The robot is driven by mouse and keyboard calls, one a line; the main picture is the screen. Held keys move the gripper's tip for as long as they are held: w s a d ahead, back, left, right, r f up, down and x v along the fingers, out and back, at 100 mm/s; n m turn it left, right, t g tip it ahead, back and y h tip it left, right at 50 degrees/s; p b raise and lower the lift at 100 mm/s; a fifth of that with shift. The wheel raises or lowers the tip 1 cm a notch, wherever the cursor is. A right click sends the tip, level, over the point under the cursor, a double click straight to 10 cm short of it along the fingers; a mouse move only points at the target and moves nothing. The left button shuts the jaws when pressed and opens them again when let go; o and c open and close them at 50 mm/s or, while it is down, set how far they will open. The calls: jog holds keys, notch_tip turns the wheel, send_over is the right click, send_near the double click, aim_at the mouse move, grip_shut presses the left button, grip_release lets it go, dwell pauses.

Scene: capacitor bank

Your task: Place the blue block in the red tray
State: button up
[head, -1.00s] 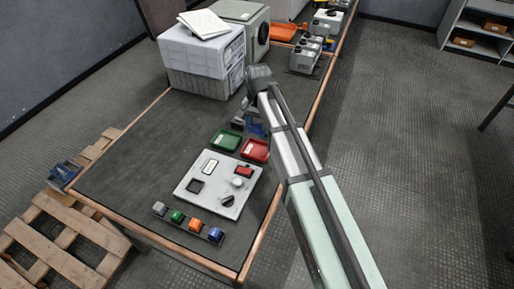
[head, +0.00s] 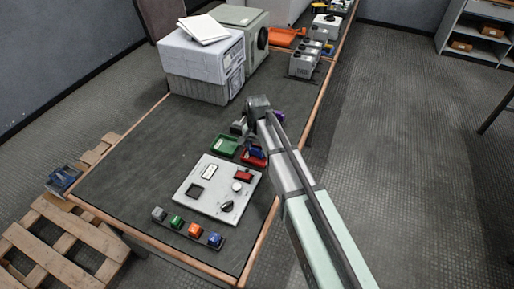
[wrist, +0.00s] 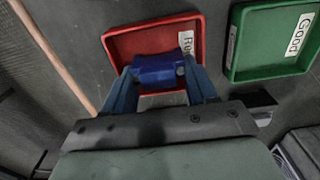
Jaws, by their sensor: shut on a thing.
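My gripper (wrist: 160,88) is shut on the blue block (wrist: 158,70), with one blue finger on each side of it. In the wrist view, the block is in front of the red tray (wrist: 118,42) and overlaps its lower part. The tray has a raised rim and a white label, partly hidden by the block. In the head view, my gripper is over the red tray (head: 262,162), and the arm hides part of the tray. I cannot tell whether the block touches the tray floor.
A green tray (wrist: 275,42) labelled "Good" lies beside the red one. A pale control panel (head: 207,205) and a row of coloured pieces (head: 188,228) lie on the near table. White boxes (head: 200,65) stand farther back. The table's left middle is clear.

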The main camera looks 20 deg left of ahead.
jog(key=shift+f, duration=0.1)
jog(key=o, duration=0.8)
jog(key=shift+c, duration=0.2)
notch_tip(320, 180, up, 12)
jog(key=shift+o, duration=0.5)
